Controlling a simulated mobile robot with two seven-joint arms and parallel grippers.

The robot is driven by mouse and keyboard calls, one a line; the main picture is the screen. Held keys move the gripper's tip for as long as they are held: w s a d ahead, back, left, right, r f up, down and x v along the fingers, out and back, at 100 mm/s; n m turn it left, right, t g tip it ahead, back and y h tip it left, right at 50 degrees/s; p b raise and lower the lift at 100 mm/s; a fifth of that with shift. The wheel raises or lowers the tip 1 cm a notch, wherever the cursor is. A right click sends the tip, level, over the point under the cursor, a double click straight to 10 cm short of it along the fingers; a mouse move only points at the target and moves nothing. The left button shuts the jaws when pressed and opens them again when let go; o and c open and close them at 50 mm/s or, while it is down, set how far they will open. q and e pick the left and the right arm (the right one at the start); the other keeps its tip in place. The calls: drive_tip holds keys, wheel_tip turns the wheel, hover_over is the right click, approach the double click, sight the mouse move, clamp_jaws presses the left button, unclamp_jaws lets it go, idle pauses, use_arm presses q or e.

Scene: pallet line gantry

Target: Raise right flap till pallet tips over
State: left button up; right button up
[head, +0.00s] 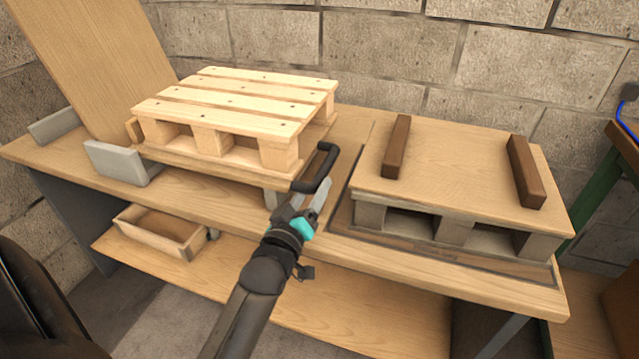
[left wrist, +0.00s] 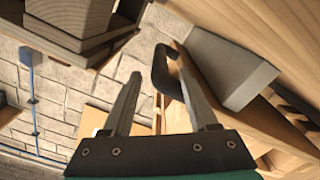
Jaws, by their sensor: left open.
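The light wooden pallet (head: 232,112) lies flat on a thin wooden flap (head: 215,172) on the left part of the bench. A black bracket handle (head: 317,168) sticks out at the flap's right edge. A second board (head: 85,65) stands steeply tilted at the left. My left gripper (head: 318,196) is open, with its fingers at the near side of the handle. In the left wrist view the handle (left wrist: 163,72) shows between the open fingertips, nearer the right finger; contact cannot be told. My right gripper is not in view.
On the bench (head: 385,268) at the right, a board-topped stand (head: 455,165) carries two dark brown bars (head: 397,147) (head: 525,170). Grey brackets (head: 118,163) stand at the left. A wooden tray (head: 160,232) sits on the lower shelf. A block wall (head: 480,60) closes the back.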

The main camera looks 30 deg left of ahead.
sight(320, 180)
use_arm(q)
drive_tip(key=shift+b+x, duration=0.6)
drive_tip(key=shift+x, duration=1.6)
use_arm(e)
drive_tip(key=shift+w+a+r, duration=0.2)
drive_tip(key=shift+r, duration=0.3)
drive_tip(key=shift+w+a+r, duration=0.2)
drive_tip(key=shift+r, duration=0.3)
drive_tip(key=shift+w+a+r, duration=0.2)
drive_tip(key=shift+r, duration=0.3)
use_arm(q)
clamp_jaws()
